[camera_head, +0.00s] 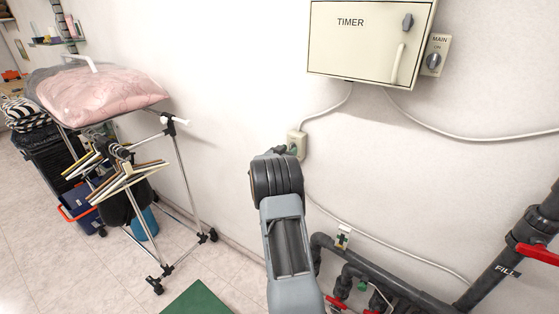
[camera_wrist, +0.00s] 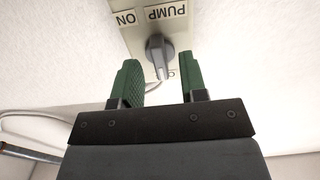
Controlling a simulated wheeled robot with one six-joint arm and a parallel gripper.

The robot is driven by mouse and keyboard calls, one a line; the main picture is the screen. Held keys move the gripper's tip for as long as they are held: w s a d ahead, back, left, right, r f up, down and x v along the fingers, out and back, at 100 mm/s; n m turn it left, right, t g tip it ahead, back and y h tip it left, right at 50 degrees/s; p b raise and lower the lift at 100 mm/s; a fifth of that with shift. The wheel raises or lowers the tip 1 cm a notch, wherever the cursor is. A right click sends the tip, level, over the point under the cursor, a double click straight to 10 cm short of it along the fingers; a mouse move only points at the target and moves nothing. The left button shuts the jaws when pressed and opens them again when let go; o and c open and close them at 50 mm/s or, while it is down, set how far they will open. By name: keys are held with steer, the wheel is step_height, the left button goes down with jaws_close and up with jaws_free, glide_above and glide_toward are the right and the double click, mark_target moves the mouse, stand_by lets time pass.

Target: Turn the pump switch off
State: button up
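The pump switch is a small beige wall box (camera_head: 298,138) below the timer cabinet, partly hidden behind my arm in the head view. In the wrist view its plate (camera_wrist: 138,18) shows upside-down PUMP and ON labels and a grey knob (camera_wrist: 158,52). The knob's narrow handle points down in that picture. My gripper (camera_wrist: 160,78) has green fingers, open, one on each side of the knob's handle. A gap shows on both sides of the handle, and I see no contact.
The timer cabinet (camera_head: 366,45) and main switch (camera_head: 435,55) are on the wall above. Dark pipes (camera_head: 395,285) with red valve handles (camera_head: 538,254) run at lower right. A clothes rack (camera_head: 178,165) with hangers stands at left. Tiled floor (camera_head: 70,275) is open in front.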

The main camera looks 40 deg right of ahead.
steer(key=b+v, duration=0.3)
steer(key=v, duration=0.9)
steer(key=shift+a, duration=0.4)
steer(key=shift+f, duration=0.15)
steer(key=w+a+f+n+t+y, duration=0.4)
steer(key=w+a+f+t+y, duration=0.1)
steer(key=a+f+y, duration=0.15)
steer(key=s+a+f+n+y, duration=0.1)
steer(key=s+a+n+y, duration=0.15)
steer(key=a+y, duration=0.55)
steer(key=s+a+r+n+g+y, duration=0.1)
steer(key=s+a+r+n, duration=0.3)
steer(key=s+a, duration=0.5)
steer(key=s+a+r+n+g+y, duration=0.2)
steer(key=s+a+r+n+g, duration=0.2)
steer(key=s+a, duration=0.5)
steer(key=s, duration=0.6)
